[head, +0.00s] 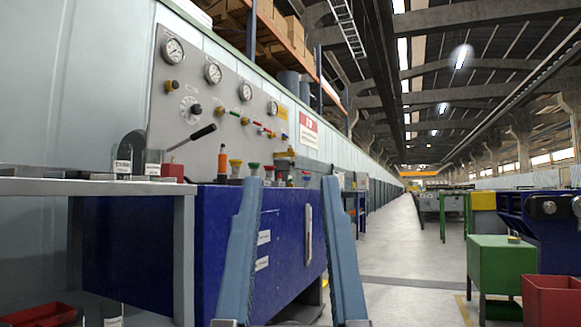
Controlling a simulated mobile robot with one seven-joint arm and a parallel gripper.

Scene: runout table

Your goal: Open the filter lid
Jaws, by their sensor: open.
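My gripper (290,182) shows at the bottom middle, its two long blue-grey fingers pointing up and standing wide apart. It is open, and nothing shows held between the fingers. Beyond it stands a dark blue cabinet (150,245) with a pale upright handle or strip (308,234) on its right-hand face. The strip shows between the fingers, apart from them as far as I can see. I cannot tell which part is the filter lid. The left finger covers part of the cabinet.
A grey panel (200,115) with several gauges, knobs and a black-gripped lever (190,138) rises above the cabinet. A grey table (70,186) stands at left. A green cabinet (501,265) and red bin (551,300) stand at right. The aisle floor (400,245) between is clear.

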